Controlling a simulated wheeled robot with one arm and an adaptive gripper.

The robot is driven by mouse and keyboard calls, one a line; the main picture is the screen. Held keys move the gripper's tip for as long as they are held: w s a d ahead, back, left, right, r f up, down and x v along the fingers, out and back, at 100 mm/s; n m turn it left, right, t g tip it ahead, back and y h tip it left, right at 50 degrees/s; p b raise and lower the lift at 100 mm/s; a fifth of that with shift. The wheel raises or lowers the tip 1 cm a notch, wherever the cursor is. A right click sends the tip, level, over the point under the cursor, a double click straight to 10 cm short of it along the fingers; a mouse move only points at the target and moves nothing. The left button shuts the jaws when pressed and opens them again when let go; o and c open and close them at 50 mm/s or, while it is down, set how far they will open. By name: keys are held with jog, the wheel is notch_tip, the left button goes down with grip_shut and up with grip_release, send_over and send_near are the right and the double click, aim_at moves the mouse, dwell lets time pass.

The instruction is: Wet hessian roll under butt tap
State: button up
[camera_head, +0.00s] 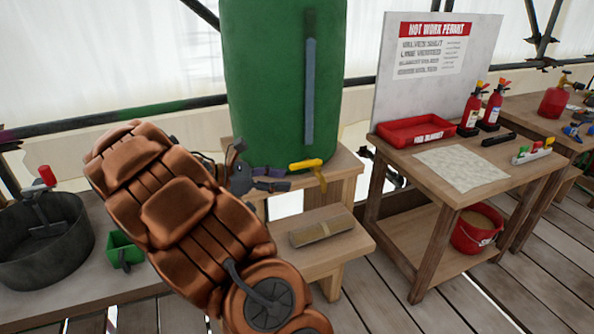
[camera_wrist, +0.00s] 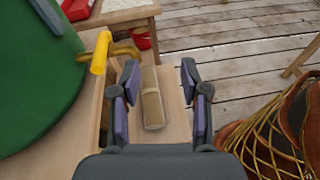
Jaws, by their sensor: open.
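The hessian roll (camera_head: 322,230), a tan cylinder, lies on the low wooden step below the tap. It also shows in the wrist view (camera_wrist: 152,98), between my fingers in the picture but nearer the left one. The green water butt (camera_head: 265,80) stands on the wooden stand, with a blue-grey vertical strip on its side. Its brass tap with a yellow handle (camera_head: 306,165) sticks out above the step; in the wrist view the handle (camera_wrist: 100,52) is left of my fingers. My gripper (camera_head: 268,180) is open and empty, left of the tap. Whether the roll is wet cannot be told.
A bench at right holds a red tray (camera_head: 415,131), fire extinguishers (camera_head: 472,112) and a pale mat (camera_head: 461,168). A red bucket (camera_head: 476,229) stands on its lower shelf. At left are a dark round tub (camera_head: 40,245) and a small green container (camera_head: 124,251). Plank floor is clear in front.

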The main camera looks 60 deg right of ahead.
aim_at(314, 162)
jog(key=w+d+f+n+h+b, duration=0.1)
jog(key=w+d+f+n+h, duration=0.25)
jog(key=w+d, duration=0.3)
jog(key=shift+n+g, duration=0.3)
jog(key=shift+n, duration=0.05)
jog(key=shift+x, duration=3.45)
grip_shut()
